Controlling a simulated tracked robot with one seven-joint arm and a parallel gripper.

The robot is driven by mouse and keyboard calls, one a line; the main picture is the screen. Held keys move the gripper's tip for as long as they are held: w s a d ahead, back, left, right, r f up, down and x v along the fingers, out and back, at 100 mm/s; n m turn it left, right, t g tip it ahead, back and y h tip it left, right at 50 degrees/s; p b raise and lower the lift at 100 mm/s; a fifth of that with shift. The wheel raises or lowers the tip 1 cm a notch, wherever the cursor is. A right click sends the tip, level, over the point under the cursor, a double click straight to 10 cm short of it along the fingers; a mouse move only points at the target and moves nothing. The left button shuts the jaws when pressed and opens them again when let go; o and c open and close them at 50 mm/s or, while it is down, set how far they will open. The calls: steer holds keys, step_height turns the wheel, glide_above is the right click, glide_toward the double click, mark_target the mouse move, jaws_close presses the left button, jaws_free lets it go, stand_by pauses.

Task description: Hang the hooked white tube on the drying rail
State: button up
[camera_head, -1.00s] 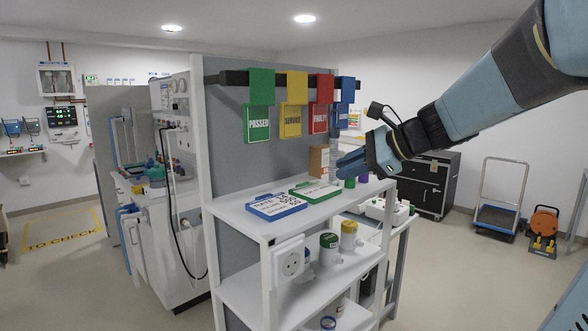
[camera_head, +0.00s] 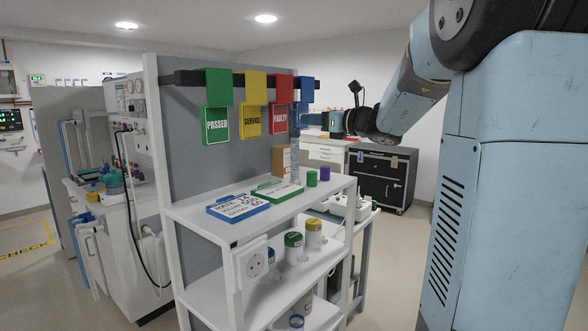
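My gripper (camera_head: 318,121) is at the right end of the dark rail, beside the blue hanging tag (camera_head: 305,94). It is small and seen side-on, so I cannot tell whether its fingers are open or holding anything. A pale upright tube-like thing (camera_head: 295,162) shows below it, beside a cardboard box on the top shelf. I cannot make out a hook on it or tell whether it is the task's white tube. The dark rail (camera_head: 188,78) runs along the top of the grey panel; I cannot tell if it is the drying rail.
Green, yellow and red tags (camera_head: 279,104) hang on the dark rail. The white shelf unit (camera_head: 190,213) bears a blue-edged card (camera_head: 238,207), a green-edged card (camera_head: 277,190), and green and purple pots. A black cabinet (camera_head: 384,179) stands behind. My arm covers the right side.

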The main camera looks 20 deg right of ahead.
mark_target(299, 119)
steer(key=shift+x, duration=3.45)
steer(key=shift+f, duration=0.1)
steer(key=shift+c, duration=0.3)
jaws_close()
